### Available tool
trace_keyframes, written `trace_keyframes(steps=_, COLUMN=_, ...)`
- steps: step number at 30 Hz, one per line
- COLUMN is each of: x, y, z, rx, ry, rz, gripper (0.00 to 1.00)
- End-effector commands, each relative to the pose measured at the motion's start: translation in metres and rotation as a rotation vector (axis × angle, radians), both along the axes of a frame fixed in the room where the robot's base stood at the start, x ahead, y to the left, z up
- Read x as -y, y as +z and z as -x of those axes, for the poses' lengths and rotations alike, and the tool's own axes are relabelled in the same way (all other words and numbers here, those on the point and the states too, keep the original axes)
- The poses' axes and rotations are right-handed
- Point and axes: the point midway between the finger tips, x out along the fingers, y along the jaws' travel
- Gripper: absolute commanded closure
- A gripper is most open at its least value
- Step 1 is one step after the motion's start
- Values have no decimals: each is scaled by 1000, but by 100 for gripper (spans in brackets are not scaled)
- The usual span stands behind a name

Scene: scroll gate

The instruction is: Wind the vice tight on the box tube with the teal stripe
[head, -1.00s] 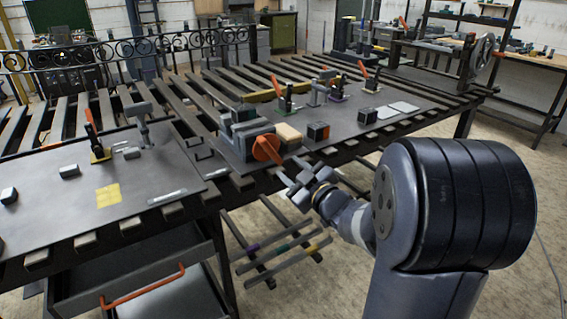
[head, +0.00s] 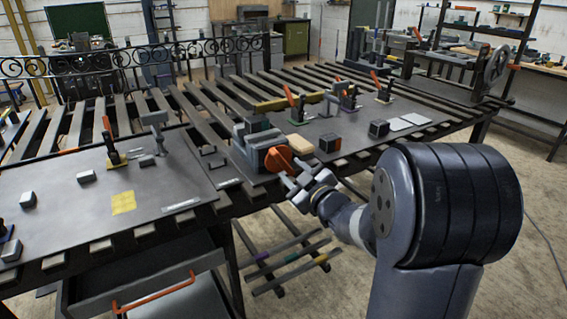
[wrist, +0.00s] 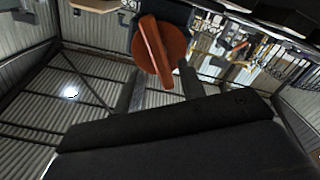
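The grey vice (head: 250,143) stands at the front edge of the bench, with a round orange handle (head: 278,158) facing me. In the wrist view the handle (wrist: 158,52) shows as an orange disc with a raised bar. My gripper (head: 297,178) is just in front of the handle. In the wrist view its two fingers (wrist: 162,78) are apart, on either side of the bar's lower end, with gaps showing. A teal-striped tube (head: 290,258) lies among striped tubes on the low rack. A dark green patch shows at the vice's jaws; I cannot tell what it is.
A tan block (head: 300,143) and a dark block with an orange side (head: 330,142) sit right of the vice. Several orange-handled clamps stand on the bench (head: 190,180). An open drawer (head: 150,262) is below left.

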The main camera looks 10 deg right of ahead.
Motion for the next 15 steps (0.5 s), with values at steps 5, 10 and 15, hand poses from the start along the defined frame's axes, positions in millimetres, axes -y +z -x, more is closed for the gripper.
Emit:
trace_keyframes(steps=5, x=-11, y=-1, z=-31, rx=0, ry=2, rz=0, gripper=62)
trace_keyframes(steps=10, x=-16, y=0, z=-48, rx=-1, ry=1, rz=0, gripper=62)
trace_keyframes(steps=15, x=-17, y=0, z=-53, rx=0, ry=0, rz=1, gripper=62)
